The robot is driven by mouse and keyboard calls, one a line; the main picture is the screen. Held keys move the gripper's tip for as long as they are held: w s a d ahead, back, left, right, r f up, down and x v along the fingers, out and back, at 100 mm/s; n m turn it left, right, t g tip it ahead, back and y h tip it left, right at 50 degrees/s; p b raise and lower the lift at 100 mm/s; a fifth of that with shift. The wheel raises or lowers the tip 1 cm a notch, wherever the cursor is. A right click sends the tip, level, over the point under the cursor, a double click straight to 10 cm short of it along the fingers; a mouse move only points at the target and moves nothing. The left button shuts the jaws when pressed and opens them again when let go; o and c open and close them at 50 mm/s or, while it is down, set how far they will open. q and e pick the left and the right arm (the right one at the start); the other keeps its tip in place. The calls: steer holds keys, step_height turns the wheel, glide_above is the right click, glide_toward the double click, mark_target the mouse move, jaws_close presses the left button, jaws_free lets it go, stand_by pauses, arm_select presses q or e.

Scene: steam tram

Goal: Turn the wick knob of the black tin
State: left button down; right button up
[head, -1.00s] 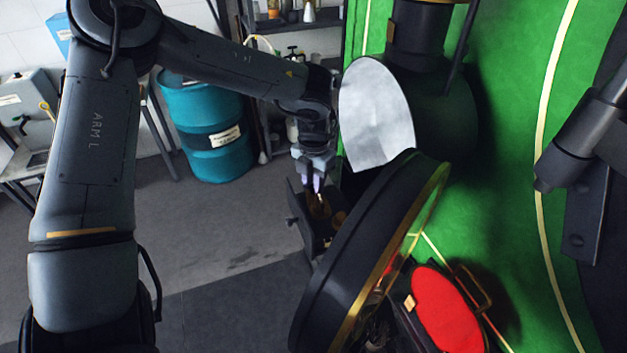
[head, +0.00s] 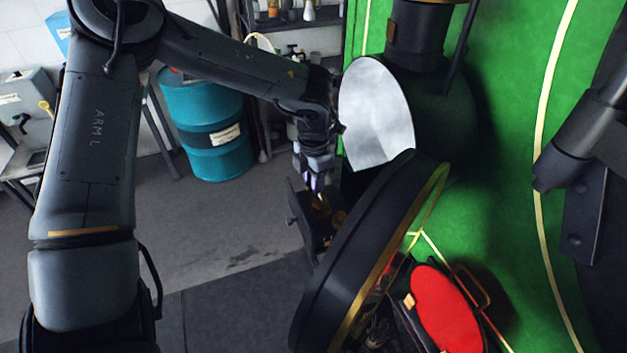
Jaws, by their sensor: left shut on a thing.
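The black tin (head: 302,222) is a small dark open box, left of the large round lamp door, whose rim hides part of it. Brass parts show inside it. My left gripper (head: 317,190) points down into the tin from above and is shut on a small brass piece, which looks like the wick knob (head: 320,204). The fingertips partly cover the knob, so its exact angle cannot be told. My right gripper cannot be made out in the head view.
The round black door with a brass rim (head: 350,255) stands close right of the tin. A pale oval reflector (head: 377,115) is above it, against green bodywork (head: 510,120). A red disc (head: 445,310) is lower right. A teal drum (head: 208,125) stands behind; the floor between is clear.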

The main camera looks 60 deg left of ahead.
arm_select(q)
steer(key=c, duration=1.2)
jaws_free()
steer(key=shift+r, duration=0.1)
step_height(320, 180, up, 11)
